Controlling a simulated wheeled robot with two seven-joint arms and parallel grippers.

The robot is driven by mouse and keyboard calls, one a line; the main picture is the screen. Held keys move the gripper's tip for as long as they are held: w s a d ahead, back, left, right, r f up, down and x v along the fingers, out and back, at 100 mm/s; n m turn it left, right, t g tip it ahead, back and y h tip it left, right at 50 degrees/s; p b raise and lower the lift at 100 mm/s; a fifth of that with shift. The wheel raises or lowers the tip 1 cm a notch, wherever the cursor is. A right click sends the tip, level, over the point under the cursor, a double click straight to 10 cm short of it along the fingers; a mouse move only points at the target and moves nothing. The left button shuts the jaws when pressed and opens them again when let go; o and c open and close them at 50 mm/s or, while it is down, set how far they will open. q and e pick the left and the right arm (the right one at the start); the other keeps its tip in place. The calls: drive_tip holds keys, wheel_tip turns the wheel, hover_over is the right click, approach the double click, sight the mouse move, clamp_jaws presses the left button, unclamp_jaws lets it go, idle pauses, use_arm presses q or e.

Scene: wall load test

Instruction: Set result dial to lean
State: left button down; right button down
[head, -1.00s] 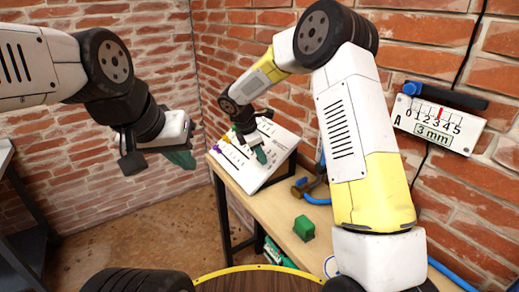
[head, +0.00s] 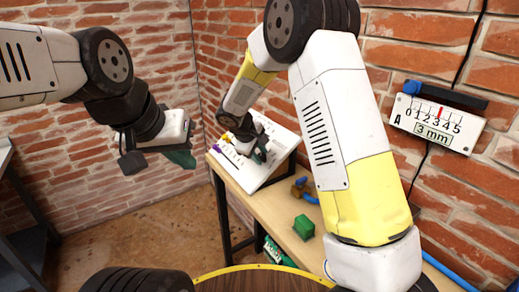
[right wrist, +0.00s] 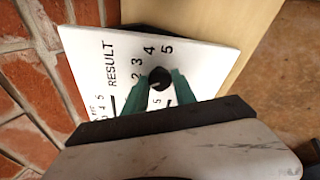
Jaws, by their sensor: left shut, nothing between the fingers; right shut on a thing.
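The white sloped panel (head: 284,147) stands on the wooden bench in the head view. In the right wrist view, the panel (right wrist: 207,42) shows the word RESULT and a printed scale with the figures 2, 3, 4 and 5. A round black knob (right wrist: 159,76) sits beside these figures. My right gripper (right wrist: 160,92) is shut on this knob, one green finger on each side. In the head view my right gripper (head: 260,154) is at the panel's face, and the arm partly hides the panel. My left gripper (head: 182,158) is shut and empty, in the air left of the panel.
A green block (head: 304,227) and a brown piece (head: 298,187) with a blue hose are on the bench (head: 262,205). A wall gauge (head: 437,124) marked A reads 3 mm. Brick walls stand close behind and right of the panel.

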drive_tip(key=shift+m, duration=1)
drive_tip(key=shift+a, duration=0.1)
drive_tip(key=c, duration=1)
unclamp_jaws()
drive_tip(key=v, duration=0.7)
drive_tip(key=shift+s+a+r, duration=0.2)
drive_tip(key=shift+s+r, duration=0.05)
drive_tip(key=shift+s, duration=0.05)
drive_tip(key=shift+d, duration=0.1)
